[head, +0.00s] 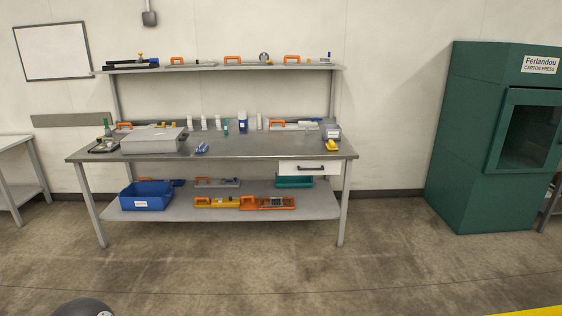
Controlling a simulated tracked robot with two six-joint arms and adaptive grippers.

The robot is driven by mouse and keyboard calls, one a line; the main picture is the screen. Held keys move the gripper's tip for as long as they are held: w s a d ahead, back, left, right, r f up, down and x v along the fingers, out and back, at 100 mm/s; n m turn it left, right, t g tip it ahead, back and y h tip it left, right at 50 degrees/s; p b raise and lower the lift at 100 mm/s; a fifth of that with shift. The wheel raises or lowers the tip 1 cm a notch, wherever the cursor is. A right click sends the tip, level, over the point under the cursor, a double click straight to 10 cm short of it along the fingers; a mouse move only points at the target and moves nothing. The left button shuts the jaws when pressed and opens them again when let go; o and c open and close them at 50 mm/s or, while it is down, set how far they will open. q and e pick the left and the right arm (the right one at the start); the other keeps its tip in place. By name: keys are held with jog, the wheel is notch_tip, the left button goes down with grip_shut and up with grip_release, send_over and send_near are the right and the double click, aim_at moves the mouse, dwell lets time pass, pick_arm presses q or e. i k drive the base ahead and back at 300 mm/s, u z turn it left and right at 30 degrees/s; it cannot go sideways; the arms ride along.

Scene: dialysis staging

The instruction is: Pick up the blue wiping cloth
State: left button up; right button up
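A small blue and white item (202,148) lies on the grey workbench top (255,146), near its front edge and left of the middle. It may be the blue wiping cloth, but it is too small to tell for sure. Nothing touches it from above. Neither of my grippers shows in the head view.
A grey bin (153,141) stands left of the blue item. Bottles, including a blue one (242,122), stand behind. A yellow item (332,145) is at the right. Below are a drawer (310,168) and blue crate (146,196). The floor in front is clear.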

aim_at(201, 149)
jog(key=z, duration=0.05)
jog(key=i, duration=1.95)
jog(key=u, duration=1.65)
jog(key=i, duration=3.5)
jog(key=z, duration=2.4)
